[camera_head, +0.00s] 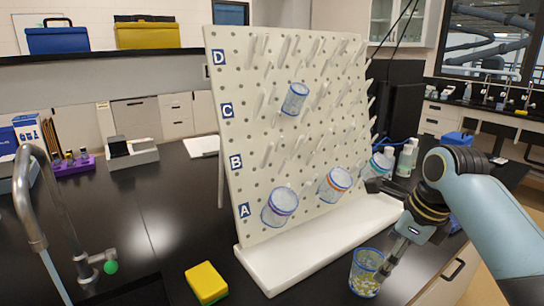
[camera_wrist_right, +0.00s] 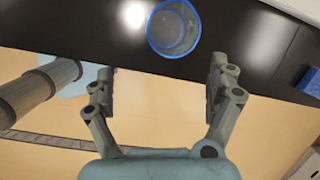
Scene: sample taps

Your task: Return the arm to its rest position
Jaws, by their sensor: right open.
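My right gripper (camera_head: 392,258) comes in from the right over the dark bench. In the right wrist view my right gripper (camera_wrist_right: 162,85) has its two fingers spread wide with nothing between them. A clear cup with a blue rim (camera_head: 367,272) stands upright on the bench by the fingertips and holds pale yellowish bits. The cup (camera_wrist_right: 174,28) also shows ahead of the fingertips in the right wrist view, apart from both fingers. My left gripper is not in view.
A white pegboard (camera_head: 232,150) with rows A to D stands left of my right gripper, with several cups hung on its pegs. A yellow sponge (camera_head: 206,283) lies at the front. A tap (camera_head: 30,210) rises at the left. Small bottles (camera_head: 405,158) stand behind my right arm.

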